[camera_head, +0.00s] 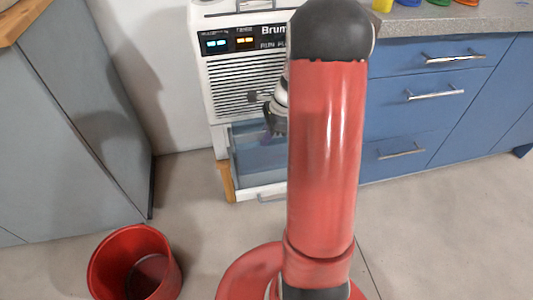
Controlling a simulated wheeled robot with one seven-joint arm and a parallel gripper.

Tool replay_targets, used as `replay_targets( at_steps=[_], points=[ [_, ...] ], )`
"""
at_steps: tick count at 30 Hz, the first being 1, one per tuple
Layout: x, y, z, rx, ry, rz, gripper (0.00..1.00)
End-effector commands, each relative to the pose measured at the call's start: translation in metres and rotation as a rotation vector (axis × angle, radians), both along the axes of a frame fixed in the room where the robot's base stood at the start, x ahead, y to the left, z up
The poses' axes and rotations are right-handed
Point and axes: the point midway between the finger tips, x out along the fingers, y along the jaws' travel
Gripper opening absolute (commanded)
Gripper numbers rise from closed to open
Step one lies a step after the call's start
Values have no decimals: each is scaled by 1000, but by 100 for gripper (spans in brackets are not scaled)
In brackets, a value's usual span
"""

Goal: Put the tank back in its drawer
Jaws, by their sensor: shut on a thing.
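A white appliance (235,90) with a lit panel and a grille stands against the wall. Low on it, a drawer (258,194) with a white front and a handle is pulled out towards me. A translucent bluish tank (255,160) shows at the drawer opening. I cannot tell whether it rests on the drawer floor or hangs a little above it. My gripper (270,135) points down at the tank's upper part and is shut on it. My red arm hides the tank's right side and part of the gripper.
A red bucket (133,262) stands on the floor at the lower left. Grey cabinets (70,120) are on the left. Blue drawers (420,95) under a grey counter (440,20) are on the right. The floor before the appliance is partly clear.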

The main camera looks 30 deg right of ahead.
Motion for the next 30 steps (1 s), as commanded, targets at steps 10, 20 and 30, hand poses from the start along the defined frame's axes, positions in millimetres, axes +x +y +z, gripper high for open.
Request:
replay_targets(
  at_steps=[10,20,30],
  points=[
    [0,0,-38,0,0,-2,0],
    [0,0,-75,0,-1,0,0],
    [0,0,-77,-1,0,-1,13]
  ],
)
